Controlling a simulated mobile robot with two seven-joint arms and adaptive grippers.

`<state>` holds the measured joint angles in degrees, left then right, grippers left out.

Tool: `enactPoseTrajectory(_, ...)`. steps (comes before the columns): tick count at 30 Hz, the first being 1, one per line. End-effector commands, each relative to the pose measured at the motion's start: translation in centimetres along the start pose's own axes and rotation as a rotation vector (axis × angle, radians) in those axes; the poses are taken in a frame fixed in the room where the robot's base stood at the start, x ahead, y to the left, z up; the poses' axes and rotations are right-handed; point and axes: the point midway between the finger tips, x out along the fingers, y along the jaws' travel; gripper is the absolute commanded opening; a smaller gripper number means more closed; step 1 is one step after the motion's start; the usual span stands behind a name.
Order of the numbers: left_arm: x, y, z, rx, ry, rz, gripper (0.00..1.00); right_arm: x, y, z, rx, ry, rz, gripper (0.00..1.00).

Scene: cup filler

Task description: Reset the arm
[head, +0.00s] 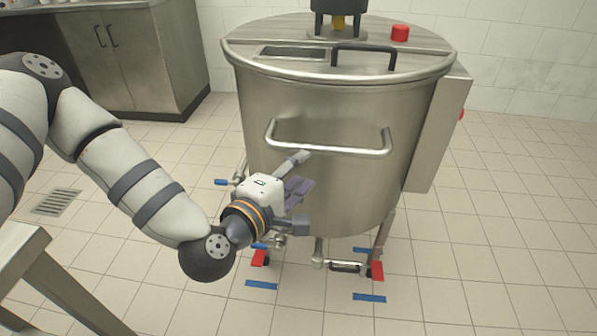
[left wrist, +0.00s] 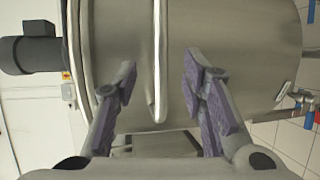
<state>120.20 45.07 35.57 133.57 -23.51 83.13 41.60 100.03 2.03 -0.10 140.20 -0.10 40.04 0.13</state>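My left gripper (head: 302,191) is in front of the large steel vat (head: 330,195), just below the left part of its horizontal front handle (head: 330,149). Its fingers are spread apart with nothing between their pads. In the left wrist view the gripper (left wrist: 162,68) shows both purple-padded fingers wide open. The handle bar (left wrist: 159,60) shows there beyond the gap between the fingers. In the head view the upper finger overlaps the lower edge of the handle; I cannot tell if they touch. My right gripper is not in view.
The vat has a lid with a black handle (head: 363,50), a red knob (head: 400,33) and a side box (head: 440,135). Red-marked feet and blue floor strips (head: 369,297) lie below. A steel cabinet (head: 130,55) stands back left, a metal table (head: 35,270) front left. The right floor is clear.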

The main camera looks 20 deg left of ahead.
Motion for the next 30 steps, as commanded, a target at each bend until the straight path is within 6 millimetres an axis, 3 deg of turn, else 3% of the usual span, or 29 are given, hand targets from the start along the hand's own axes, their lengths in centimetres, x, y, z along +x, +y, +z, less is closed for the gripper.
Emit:
enactPoseTrajectory(8, -0.1, -0.5, 0.3, 0.012, -0.011, -0.017, 0.38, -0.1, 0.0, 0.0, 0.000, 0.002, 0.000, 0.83)
enactPoseTrajectory(11, -1.6, -4.2, 2.4, 0.110, -0.085, -0.143, 0.38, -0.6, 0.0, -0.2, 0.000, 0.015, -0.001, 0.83)
enactPoseTrajectory(14, -6.0, -11.5, 5.3, 0.308, -0.247, -0.386, 0.38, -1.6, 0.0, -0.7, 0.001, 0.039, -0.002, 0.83)
enactPoseTrajectory(16, -10.6, -16.6, 6.4, 0.467, -0.384, -0.569, 0.38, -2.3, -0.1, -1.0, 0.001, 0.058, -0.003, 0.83)
enactPoseTrajectory(18, -16.1, -21.0, 6.4, 0.624, -0.530, -0.746, 0.38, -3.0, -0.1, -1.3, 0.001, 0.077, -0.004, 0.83)
enactPoseTrajectory(21, -24.2, -25.1, 4.7, 0.830, -0.739, -0.978, 0.38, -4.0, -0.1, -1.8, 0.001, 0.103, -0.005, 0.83)
enactPoseTrajectory(25, -32.3, -27.1, 1.4, 1.022, -0.959, -1.201, 0.38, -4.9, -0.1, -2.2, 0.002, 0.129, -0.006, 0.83)
enactPoseTrajectory(27, -35.0, -27.2, 0.0, 1.080, -1.036, -1.276, 0.38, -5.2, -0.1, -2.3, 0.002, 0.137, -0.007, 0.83)
enactPoseTrajectory(30, -36.7, -27.2, -1.1, 1.116, -1.090, -1.328, 0.38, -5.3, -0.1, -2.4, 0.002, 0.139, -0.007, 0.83)
